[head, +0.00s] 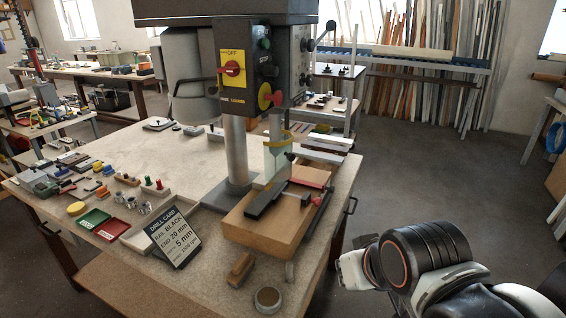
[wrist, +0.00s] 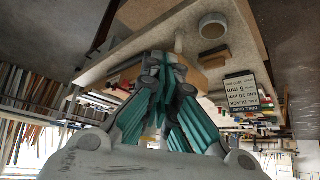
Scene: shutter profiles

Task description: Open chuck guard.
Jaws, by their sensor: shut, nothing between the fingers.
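The chuck guard (head: 278,160) is a clear, greenish shield with a yellow upper rim, hanging below the drill press head (head: 262,60). It stands around the chuck area, above the wooden block with the clamped profiles; whether it is closed all the way round I cannot tell. My gripper (wrist: 165,75) shows in the wrist view with teal finger pads, shut and empty. My arm is low at the right in the head view, off the bench's right edge and well apart from the guard. My fingertips cannot be made out in the head view.
The wooden block (head: 262,226) carries dark and red profiles. The drill card (head: 173,237) leans near the bench front, beside red and green trays. A round cup (head: 267,299) sits at the front corner. The drill column (head: 236,150) stands behind. Open floor lies right of the bench.

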